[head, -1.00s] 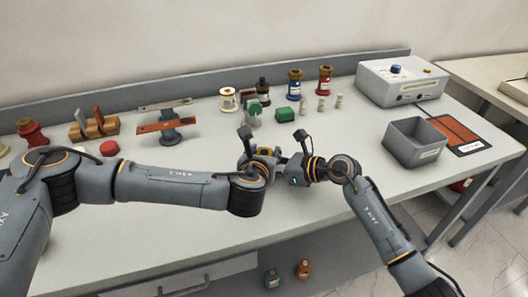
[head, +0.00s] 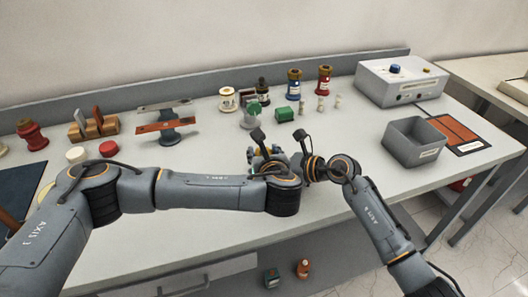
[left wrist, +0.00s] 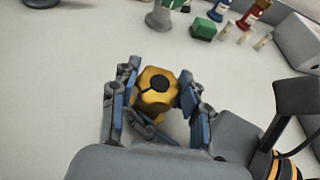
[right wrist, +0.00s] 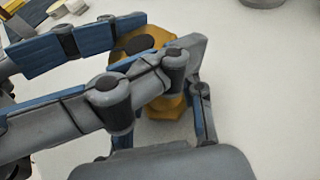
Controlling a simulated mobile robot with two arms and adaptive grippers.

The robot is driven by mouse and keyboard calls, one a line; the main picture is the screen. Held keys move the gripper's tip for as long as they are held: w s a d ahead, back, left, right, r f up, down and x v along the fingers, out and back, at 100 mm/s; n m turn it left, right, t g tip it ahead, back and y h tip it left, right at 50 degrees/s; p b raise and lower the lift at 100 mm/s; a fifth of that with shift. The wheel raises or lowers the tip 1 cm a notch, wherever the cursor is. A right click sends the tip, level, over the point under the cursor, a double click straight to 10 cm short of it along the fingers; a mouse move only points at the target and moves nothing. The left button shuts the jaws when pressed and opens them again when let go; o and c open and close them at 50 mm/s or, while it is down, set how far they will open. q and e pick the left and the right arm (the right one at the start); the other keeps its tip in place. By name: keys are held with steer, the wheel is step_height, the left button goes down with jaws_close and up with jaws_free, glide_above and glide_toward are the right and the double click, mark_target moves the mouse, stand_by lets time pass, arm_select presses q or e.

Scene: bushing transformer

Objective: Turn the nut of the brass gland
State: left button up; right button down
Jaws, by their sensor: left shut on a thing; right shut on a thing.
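The brass gland is a gold piece with flat faces and a dark round centre. It shows between the fingers in the left wrist view (left wrist: 157,92) and the right wrist view (right wrist: 150,45); in the head view the grippers mostly hide it. My left gripper (left wrist: 156,96) is shut on its upper, faceted part, with a blue-padded finger on either side. My right gripper (right wrist: 163,105) is shut on the gland's lower part, close below the left fingers. The left fingers cross in front of the gland in the right wrist view and hide part of it.
A grey open bin (head: 411,145) stands on the table at the right, beside an orange panel (head: 455,133). A grey instrument box (head: 400,82) is behind. Bottles, a green block (head: 284,115) and small pieces stand behind the grippers. The table in front is mostly clear.

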arm_select(q)
steer(key=shift+f, duration=0.1)
steer(key=o, duration=1.2)
steer(key=shift+s, duration=0.1)
steer(key=v, duration=1.2)
